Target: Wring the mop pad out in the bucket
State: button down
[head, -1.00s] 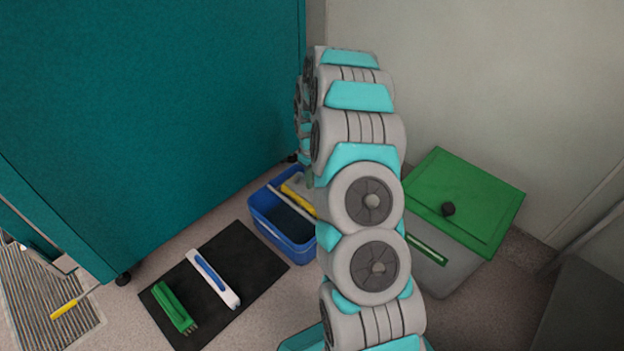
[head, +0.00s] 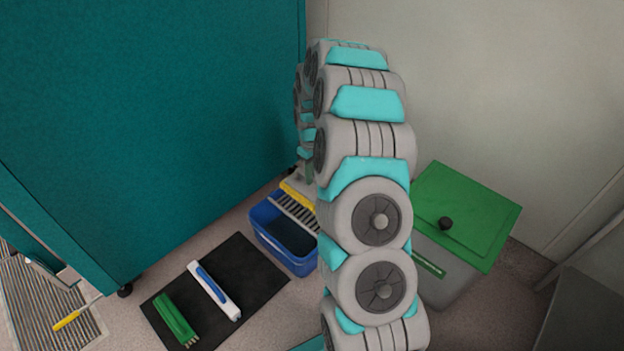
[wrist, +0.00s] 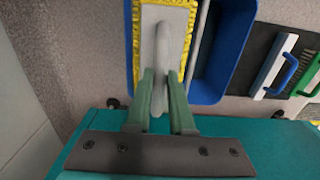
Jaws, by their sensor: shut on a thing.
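The mop pad (head: 298,193) has a yellow fringe and a grey back. It is at the far edge of the blue bucket (head: 297,262), beside the striped wringer grille (head: 296,212). In the wrist view, my gripper (wrist: 160,88) has its green fingers shut on the grey handle on the back of the mop pad (wrist: 149,25). The blue bucket (wrist: 222,65) lies just right of the pad there. I cannot tell whether the pad touches the bucket. In the head view, my arm hides the bucket's right side and part of the pad.
A black mat (head: 245,265) holds a blue-and-white tool (head: 213,289) and a green brush (head: 175,320). A grey bin (head: 450,281) with a green lid (head: 465,215) stands right of my arm. The teal cabinet (head: 150,120) is close behind the bucket. A floor grate (head: 45,310) lies far left.

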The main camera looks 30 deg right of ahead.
jog(key=shift+r+p, duration=0.65)
jog(key=shift+r, duration=1.95)
